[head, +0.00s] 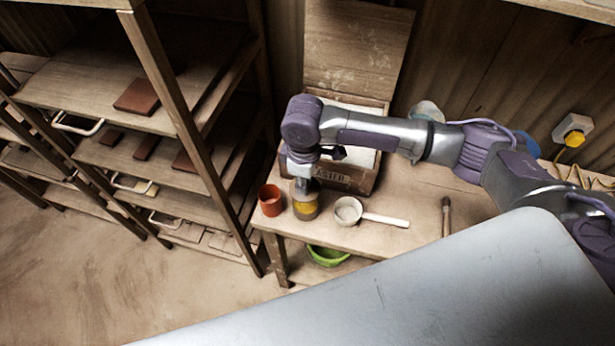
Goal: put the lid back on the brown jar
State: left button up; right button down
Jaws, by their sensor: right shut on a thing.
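The brown jar (305,209), with a yellow band, stands upright near the left end of the wooden bench. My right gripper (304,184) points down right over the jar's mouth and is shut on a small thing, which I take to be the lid. The lid is mostly hidden by the fingers, and I cannot tell whether it touches the jar's rim. My left gripper is not in view.
An orange-red cup (270,203) stands just left of the jar, and a white ladle (384,219) lies to its right. A wooden box (345,181) with a raised lid stands behind. A brush (446,216) lies farther right on the bench (420,192). A green bowl (328,257) is below.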

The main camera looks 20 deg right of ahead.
jog(key=shift+d+f+b, duration=0.1)
jog(key=shift+f+b, duration=0.55)
jog(key=shift+f, duration=0.05)
notch_tip(320, 180, down, 3)
jog(key=b, duration=0.3)
jog(key=shift+r, duration=0.2)
jog(key=shift+f+b, duration=0.4)
jog(key=shift+f, duration=0.6)
jog(key=shift+p, duration=0.9)
jog(key=shift+f+p, duration=0.15)
jog(key=shift+p, duration=0.85)
dwell(0.9)
dwell(0.3)
jog(key=c, duration=0.9)
grip_release()
